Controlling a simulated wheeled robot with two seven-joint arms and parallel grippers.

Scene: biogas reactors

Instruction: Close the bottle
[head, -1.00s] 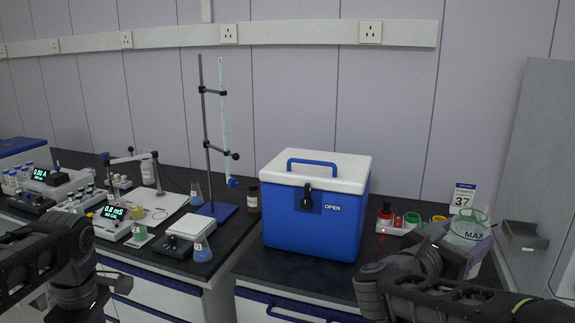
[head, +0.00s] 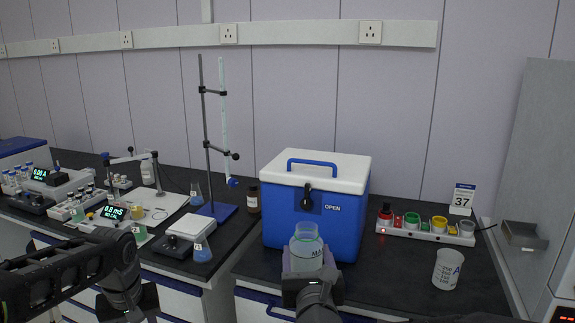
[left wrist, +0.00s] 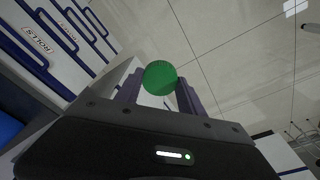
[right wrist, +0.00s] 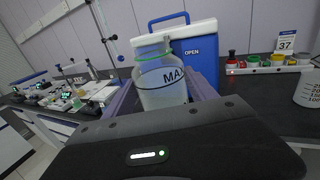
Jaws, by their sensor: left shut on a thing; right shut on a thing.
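A clear bottle (head: 306,248) marked MAX stands upright in my right gripper (head: 307,272), in front of the blue cooler box. My right gripper is shut on it; in the right wrist view the bottle (right wrist: 161,85) is between the fingers. Its mouth is open with no cap on it, and a green ring circles its neck. In the left wrist view my left gripper (left wrist: 158,82) is shut on a round green cap (left wrist: 160,76). In the head view the left arm is at the lower left, and I cannot make out the cap there.
The blue cooler box (head: 312,222) with a white lid stands right behind the bottle. A white beaker (head: 447,271) and a rack of coloured caps (head: 425,232) are to its right.

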